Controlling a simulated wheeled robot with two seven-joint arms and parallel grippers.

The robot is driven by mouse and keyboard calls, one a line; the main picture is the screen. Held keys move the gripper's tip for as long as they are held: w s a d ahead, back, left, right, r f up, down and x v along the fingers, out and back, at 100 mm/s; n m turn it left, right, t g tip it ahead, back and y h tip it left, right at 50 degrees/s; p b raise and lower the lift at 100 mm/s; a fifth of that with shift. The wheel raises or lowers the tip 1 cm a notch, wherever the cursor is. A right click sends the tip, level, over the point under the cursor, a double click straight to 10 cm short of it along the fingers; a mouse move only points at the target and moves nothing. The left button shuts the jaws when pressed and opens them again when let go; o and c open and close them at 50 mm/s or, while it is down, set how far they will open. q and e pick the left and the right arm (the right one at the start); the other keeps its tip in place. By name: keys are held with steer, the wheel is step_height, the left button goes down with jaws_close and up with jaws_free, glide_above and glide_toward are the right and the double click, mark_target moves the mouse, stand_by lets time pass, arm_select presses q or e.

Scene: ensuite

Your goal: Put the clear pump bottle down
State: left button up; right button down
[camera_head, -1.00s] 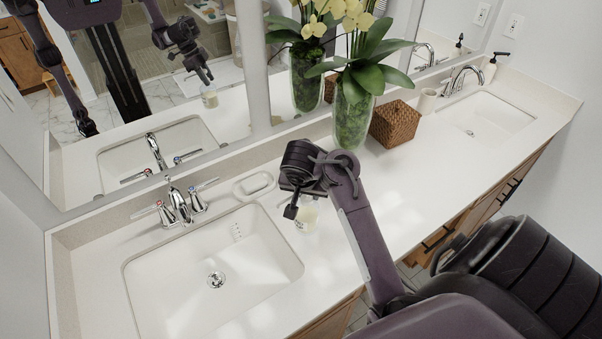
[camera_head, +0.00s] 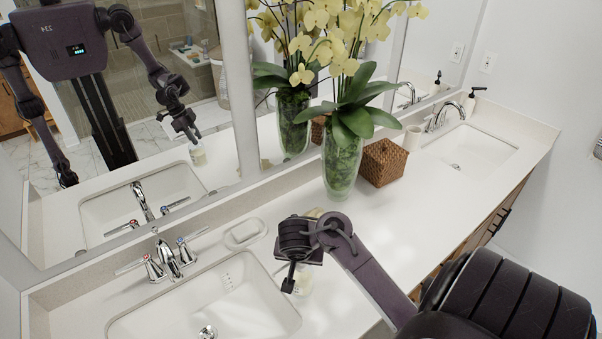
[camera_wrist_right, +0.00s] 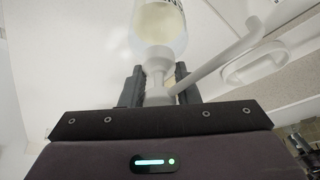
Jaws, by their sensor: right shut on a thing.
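The clear pump bottle (camera_head: 304,280) holds a pale yellow liquid. In the head view it shows partly below my right gripper (camera_head: 290,278), over the counter right of the near sink. In the right wrist view, the bottle (camera_wrist_right: 160,28) hangs between the fingers of my right gripper (camera_wrist_right: 160,88), shut on its white pump neck. The gripper hides part of it in the head view. I cannot tell if its base touches the counter (camera_head: 350,250). My left gripper shows only as a mirror reflection.
The near sink (camera_head: 245,305) and its faucet (camera_head: 168,262) lie left of the bottle. A soap dish (camera_head: 245,233) is behind it. A glass vase (camera_head: 341,168) with yellow orchids, a woven box (camera_head: 383,162) and a cup (camera_head: 412,138) stand farther right. Counter between them and the bottle is mostly clear.

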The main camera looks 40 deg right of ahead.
steer(key=c, duration=1.4)
jaws_free()
steer(key=shift+f, duration=0.1)
steer(key=shift+c, duration=0.2)
steer(key=o, duration=0.3)
steer(key=shift+w+d+f, duration=0.1)
steer(key=shift+w+d, duration=0.05)
steer(key=shift+w, duration=0.05)
steer(key=shift+o, duration=0.2)
steer(key=shift+s+r+p, duration=0.1)
steer(key=shift+r+p, duration=0.25)
steer(key=shift+r, duration=0.1)
steer(key=shift+a+r, duration=0.1)
steer(key=shift+a, duration=0.15)
steer(key=b+v, duration=0.1)
steer(key=v, duration=1)
steer(key=shift+r, duration=0.25)
